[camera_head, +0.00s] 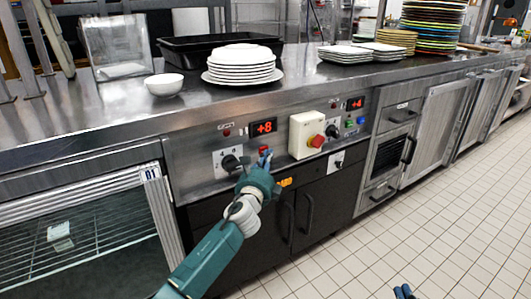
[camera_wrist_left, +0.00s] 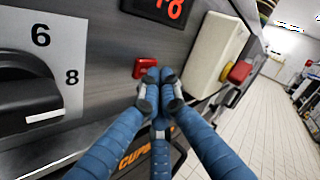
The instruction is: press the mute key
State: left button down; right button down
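A small red key (camera_head: 263,149) sits on the steel control panel below the red "+8" display (camera_head: 263,127); I cannot read a mute label on it. In the left wrist view the red key (camera_wrist_left: 145,66) shows just beyond my fingertips. My left gripper (camera_head: 264,161) is in front of the panel at this key. In the wrist view its blue fingers (camera_wrist_left: 160,88) are together with nothing between them. I cannot tell whether the tips touch the key. Of my right gripper (camera_head: 403,291), only blue tips show at the bottom edge.
A black rotary knob (camera_head: 231,162) is left of the key. A cream box with a red emergency button (camera_head: 316,141) stands out from the panel to the right. Several smaller buttons and a second display (camera_head: 355,104) lie further right. Stacked plates (camera_head: 241,65) and a bowl (camera_head: 164,84) stand on the counter.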

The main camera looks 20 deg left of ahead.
dwell(0.3)
pick_arm(q)
jog(key=shift+s+d+p, duration=0.3)
jog(key=shift+s+d, duration=0.3)
jog(key=shift+d, duration=0.15)
pick_arm(e)
jog(key=shift+s+d+f+g+h, duration=0.15)
jog(key=shift+f+g, duration=0.1)
jog(key=shift+f, duration=0.3)
jog(key=shift+s+d+f+g+h, duration=0.15)
jog(key=shift+f+g, duration=0.15)
jog(key=shift+f, duration=0.2)
jog(key=shift+s+f+g, duration=0.15)
jog(key=shift+f+g, duration=0.1)
jog(key=shift+f, duration=0.3)
